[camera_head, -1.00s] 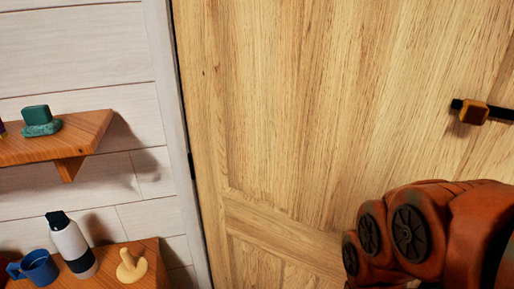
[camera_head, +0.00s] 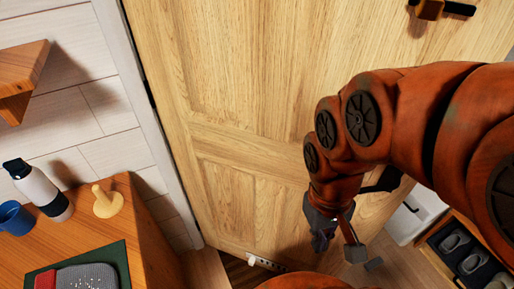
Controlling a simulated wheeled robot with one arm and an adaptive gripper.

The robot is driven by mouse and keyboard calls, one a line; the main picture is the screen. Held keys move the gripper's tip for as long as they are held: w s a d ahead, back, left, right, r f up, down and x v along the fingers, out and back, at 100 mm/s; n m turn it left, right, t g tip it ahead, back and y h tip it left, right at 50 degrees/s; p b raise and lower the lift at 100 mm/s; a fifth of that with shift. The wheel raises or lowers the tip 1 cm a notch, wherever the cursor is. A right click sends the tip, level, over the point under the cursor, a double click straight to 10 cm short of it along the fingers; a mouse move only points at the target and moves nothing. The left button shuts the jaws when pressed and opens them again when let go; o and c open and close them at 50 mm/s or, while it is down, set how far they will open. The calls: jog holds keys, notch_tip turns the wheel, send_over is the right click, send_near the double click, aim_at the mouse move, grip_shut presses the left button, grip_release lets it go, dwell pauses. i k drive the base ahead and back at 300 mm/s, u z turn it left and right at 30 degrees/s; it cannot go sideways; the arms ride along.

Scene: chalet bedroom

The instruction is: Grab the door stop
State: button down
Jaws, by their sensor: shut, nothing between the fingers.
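I cannot tell for certain which thing is the door stop. A small pale yellow piece (camera_head: 107,201) with a round base and an upright peg stands on the wooden cabinet top at the left. A small white piece (camera_head: 262,263) lies low by the door's bottom edge, too small to make out well. My gripper (camera_head: 340,244) hangs in front of the lower door, right of both pieces and touching neither. It is shut and holds nothing. My orange arm hides part of the door and floor.
The wooden door (camera_head: 250,110) fills the middle. A white-and-black bottle (camera_head: 40,190), a blue mug (camera_head: 14,217) and a green mat (camera_head: 112,262) sit on the cabinet (camera_head: 150,245). A crate with shoes (camera_head: 440,262) stands at the right. A wall shelf (camera_head: 22,80) juts out upper left.

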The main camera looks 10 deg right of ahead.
aim_at(371, 266)
jog(key=z, duration=1.7)
jog(key=k, duration=0.4)
jog(key=u, duration=0.95)
jog(key=k, duration=0.85)
jog(key=z, duration=0.05)
